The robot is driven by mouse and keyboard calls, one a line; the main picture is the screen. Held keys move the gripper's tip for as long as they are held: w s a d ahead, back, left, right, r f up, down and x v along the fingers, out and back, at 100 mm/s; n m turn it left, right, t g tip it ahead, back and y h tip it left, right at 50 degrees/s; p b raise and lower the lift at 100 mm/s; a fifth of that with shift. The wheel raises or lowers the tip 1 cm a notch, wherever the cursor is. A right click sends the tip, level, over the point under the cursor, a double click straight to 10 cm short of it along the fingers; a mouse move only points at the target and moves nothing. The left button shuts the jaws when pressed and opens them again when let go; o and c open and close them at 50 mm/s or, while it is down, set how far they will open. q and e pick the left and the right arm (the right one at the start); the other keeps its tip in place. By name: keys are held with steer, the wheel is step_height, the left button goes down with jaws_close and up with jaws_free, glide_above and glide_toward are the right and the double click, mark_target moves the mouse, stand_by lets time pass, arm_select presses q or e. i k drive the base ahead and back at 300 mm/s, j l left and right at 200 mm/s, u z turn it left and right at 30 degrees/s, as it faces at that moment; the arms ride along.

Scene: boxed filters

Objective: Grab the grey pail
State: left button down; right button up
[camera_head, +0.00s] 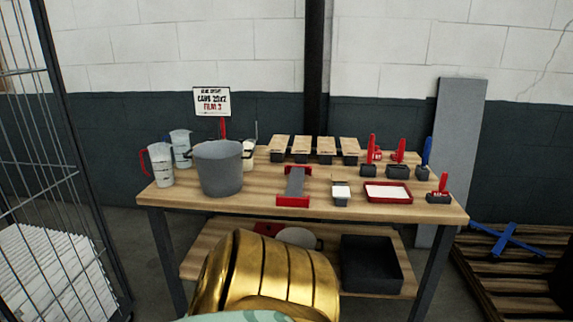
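The grey pail (220,170) stands upright on the left part of the wooden table (320,207). It is wide-mouthed, and its open rim faces up. No gripper touches it in this view. Neither my left nor my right gripper is in view.
White jugs (160,166) with handles stand close to the pail's left. A sign (212,102) stands behind it. A grey and red holder (294,185), a red tray (388,192) and several small boxes lie to the right. A wire cage (55,150) stands at far left.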

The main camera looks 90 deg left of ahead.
mark_target(220, 164)
steer(key=u, duration=2.85)
